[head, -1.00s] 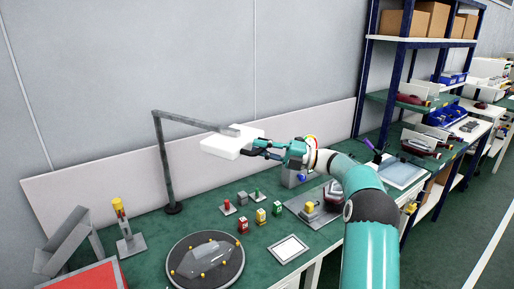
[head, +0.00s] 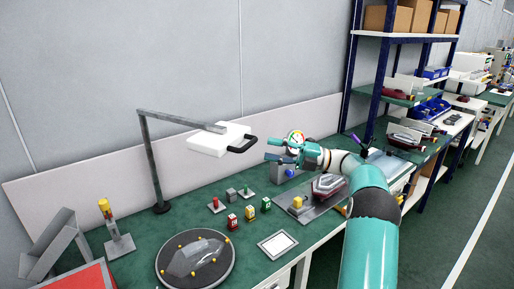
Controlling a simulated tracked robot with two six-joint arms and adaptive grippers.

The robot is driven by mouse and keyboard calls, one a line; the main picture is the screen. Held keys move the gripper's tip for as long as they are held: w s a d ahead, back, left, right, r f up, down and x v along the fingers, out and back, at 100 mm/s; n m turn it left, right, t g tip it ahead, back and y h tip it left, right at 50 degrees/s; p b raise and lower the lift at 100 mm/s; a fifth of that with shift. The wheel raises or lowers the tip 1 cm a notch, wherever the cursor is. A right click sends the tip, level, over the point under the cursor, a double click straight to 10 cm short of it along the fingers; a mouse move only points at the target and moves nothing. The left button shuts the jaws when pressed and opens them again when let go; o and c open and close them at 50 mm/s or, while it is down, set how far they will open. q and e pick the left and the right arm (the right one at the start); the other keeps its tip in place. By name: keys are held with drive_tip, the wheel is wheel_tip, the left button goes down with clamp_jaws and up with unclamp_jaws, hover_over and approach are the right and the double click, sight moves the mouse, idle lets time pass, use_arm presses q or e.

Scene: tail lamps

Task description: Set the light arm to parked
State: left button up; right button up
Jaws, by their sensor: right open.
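The light arm is a grey post with a bar (head: 185,120) reaching right over the bench. At its end hangs a white lamp head (head: 213,142) with a black handle (head: 243,145) on its right side. My right gripper (head: 274,158) is open and empty, a short way to the right of the handle and apart from it. The lamp head hangs above the bench, over the area behind the small coloured blocks. No marking for a parked position can be made out. My left gripper is not in view.
A grey fixture (head: 297,207) with a tail lamp lies under my right arm. Blue shelving (head: 368,80) stands at the back right.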

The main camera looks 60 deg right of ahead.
drive_tip(key=shift+v, duration=2.35)
